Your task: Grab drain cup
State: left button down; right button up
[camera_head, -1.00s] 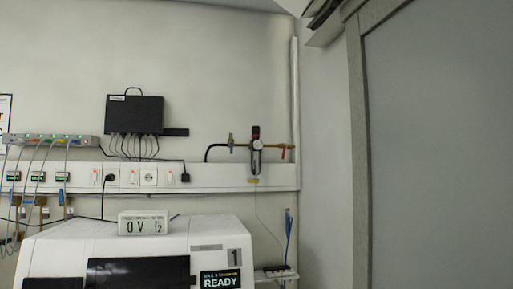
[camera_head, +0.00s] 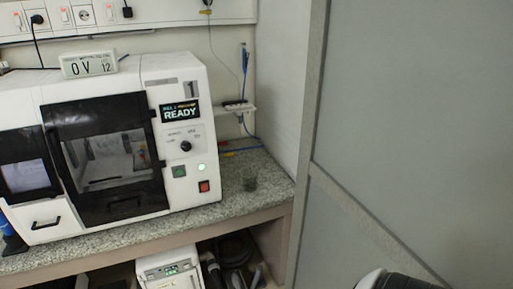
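Neither of my grippers shows in the head view. A white and black rounded part at the bottom right edge seems to be part of my arm.
The white machine (camera_head: 183,97), with a dark-framed window and a READY display, fills most of the counter. A small shelf (camera_head: 237,108) and blue tubing are behind the cup. A grey panel (camera_head: 415,110) stands to the right. A white unit (camera_head: 168,266) sits under the counter.

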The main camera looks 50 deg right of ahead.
aim_at(249, 175)
jog(key=z, duration=1.5)
